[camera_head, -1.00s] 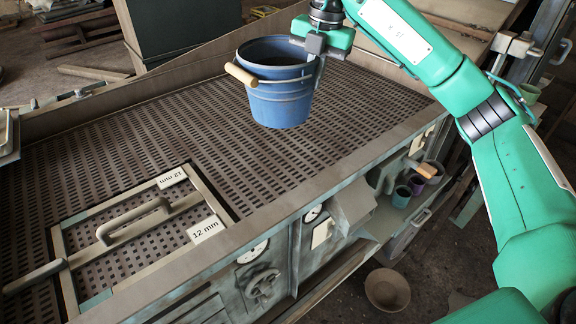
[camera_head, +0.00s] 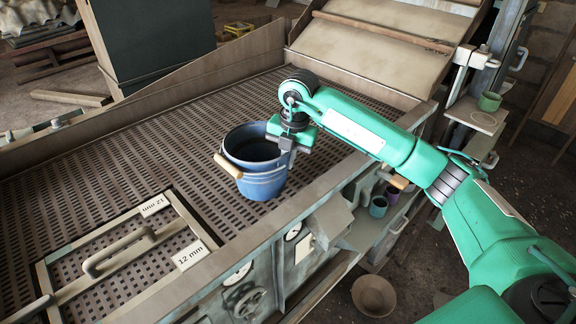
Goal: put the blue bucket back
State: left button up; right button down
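The blue bucket (camera_head: 262,186) with a pale wooden handle grip hangs upright over the perforated deck of the machine, near its front rail. My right gripper (camera_head: 287,143) is at the bucket's right rim and looks shut on it. I cannot tell whether the bucket's bottom touches the deck. My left gripper is out of view.
A framed screen panel marked 12 mm (camera_head: 128,252) with a handle lies on the left of the deck (camera_head: 150,150). Small cups (camera_head: 378,206) stand on a lower shelf at the front. A bowl (camera_head: 374,296) is on the floor. A green mug (camera_head: 489,101) stands on a side shelf.

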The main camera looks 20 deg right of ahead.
notch_tip(320, 180, down, 4)
jog(key=shift+r+p, duration=0.15)
jog(key=shift+p, duration=0.45)
jog(key=shift+f, duration=0.2)
jog(key=c, duration=1.6)
grip_release()
jog(key=shift+r, duration=0.15)
